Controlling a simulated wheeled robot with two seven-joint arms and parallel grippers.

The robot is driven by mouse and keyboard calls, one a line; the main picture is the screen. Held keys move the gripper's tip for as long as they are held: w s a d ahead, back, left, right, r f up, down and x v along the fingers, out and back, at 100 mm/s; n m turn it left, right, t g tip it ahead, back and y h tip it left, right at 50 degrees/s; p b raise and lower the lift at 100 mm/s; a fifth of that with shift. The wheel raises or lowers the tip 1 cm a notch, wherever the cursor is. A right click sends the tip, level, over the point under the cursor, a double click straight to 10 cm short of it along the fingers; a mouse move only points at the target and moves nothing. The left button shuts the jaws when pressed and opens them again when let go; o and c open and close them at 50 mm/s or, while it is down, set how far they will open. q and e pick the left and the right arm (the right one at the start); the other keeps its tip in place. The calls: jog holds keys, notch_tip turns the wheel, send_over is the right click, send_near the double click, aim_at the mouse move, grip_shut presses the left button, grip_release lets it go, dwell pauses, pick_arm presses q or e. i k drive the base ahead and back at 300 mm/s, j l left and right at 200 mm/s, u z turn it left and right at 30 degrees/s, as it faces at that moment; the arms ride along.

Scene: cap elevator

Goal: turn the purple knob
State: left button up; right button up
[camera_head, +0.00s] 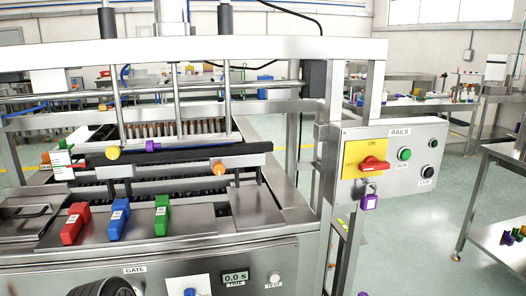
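A small purple knob (152,146) sits on the dark horizontal rail of the machine, left of the picture's middle. It lies sideways, with its wider end to the left. A yellow knob (113,153) is to its left on the same rail, and an orange knob (219,168) is lower to its right. I make out neither of my grippers, and nothing touches the purple knob. A dark rounded shape (105,288) is cut off by the bottom edge; I cannot tell what it is.
Red (75,223), blue (119,218) and green (162,215) handles stand on the front metal deck. Upright rods and a steel crossbar (200,49) frame the rail. At right is a control box with a red switch (374,165) and a purple padlock (369,202).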

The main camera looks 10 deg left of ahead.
aim_at(150, 146)
jog(key=k+j, duration=0.1)
jog(key=j, duration=0.4)
jog(key=k+j, duration=0.15)
jog(key=j, duration=0.35)
jog(key=k+j+u, duration=0.1)
jog(key=j, duration=0.35)
jog(key=k+j, duration=0.1)
jog(key=j, duration=0.4)
